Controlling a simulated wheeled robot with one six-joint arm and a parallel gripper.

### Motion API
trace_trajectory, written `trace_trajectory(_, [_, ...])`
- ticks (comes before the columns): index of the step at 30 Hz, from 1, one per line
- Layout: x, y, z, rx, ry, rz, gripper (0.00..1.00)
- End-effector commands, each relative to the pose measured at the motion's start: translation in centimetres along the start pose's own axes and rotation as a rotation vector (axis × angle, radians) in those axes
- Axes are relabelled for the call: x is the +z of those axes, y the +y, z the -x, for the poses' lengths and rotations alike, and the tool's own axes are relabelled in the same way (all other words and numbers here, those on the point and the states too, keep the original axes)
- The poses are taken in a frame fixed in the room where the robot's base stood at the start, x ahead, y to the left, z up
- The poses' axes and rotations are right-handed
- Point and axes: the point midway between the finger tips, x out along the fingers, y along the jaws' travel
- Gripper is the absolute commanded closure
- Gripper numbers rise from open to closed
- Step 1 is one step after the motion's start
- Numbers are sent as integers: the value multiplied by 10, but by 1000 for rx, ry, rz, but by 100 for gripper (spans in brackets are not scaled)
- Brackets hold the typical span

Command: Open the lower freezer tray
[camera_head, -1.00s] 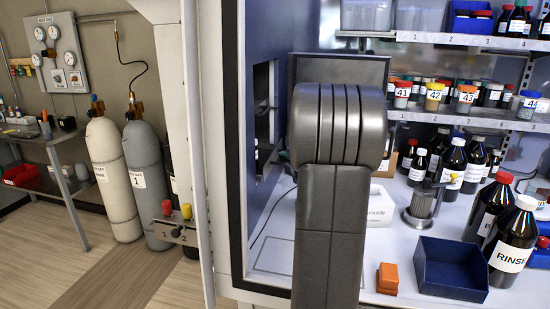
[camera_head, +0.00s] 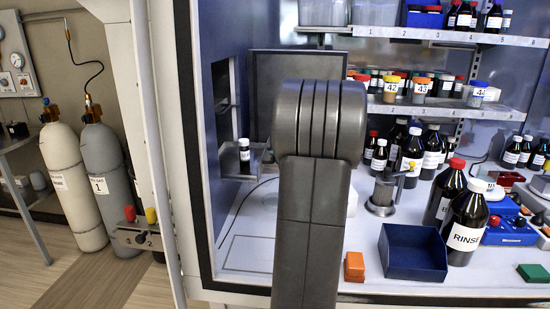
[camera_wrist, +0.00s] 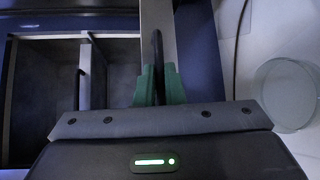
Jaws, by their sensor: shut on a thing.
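In the wrist view my gripper (camera_wrist: 159,88) has its green fingertips closed around a thin dark handle (camera_wrist: 158,48). The handle stands on a pale grey front panel (camera_wrist: 153,18), which appears to be a freezer tray's front.
A clear round object (camera_wrist: 288,92) lies right of the gripper in the wrist view. In the head view, a blue bin (camera_head: 412,255), orange block (camera_head: 354,267) and RINSE bottle (camera_head: 465,225) stand right of my arm.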

Motion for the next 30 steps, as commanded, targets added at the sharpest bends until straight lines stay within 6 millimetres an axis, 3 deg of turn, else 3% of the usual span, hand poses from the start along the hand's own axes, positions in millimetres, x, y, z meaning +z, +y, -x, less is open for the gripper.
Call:
trace_trajectory(2, [0, 1, 0, 1, 0, 0, 100])
trace_trajectory(3, [0, 1, 0, 1, 0, 0, 89])
trace_trajectory(6, [0, 0, 0, 1, 0, 0, 69])
trace_trajectory(15, [0, 0, 1, 0, 0, 0, 69])
trace_trajectory(19, [0, 0, 11, 0, -1, 0, 69])
trace_trajectory(30, [1, -1, 88, 0, -6, 0, 69])
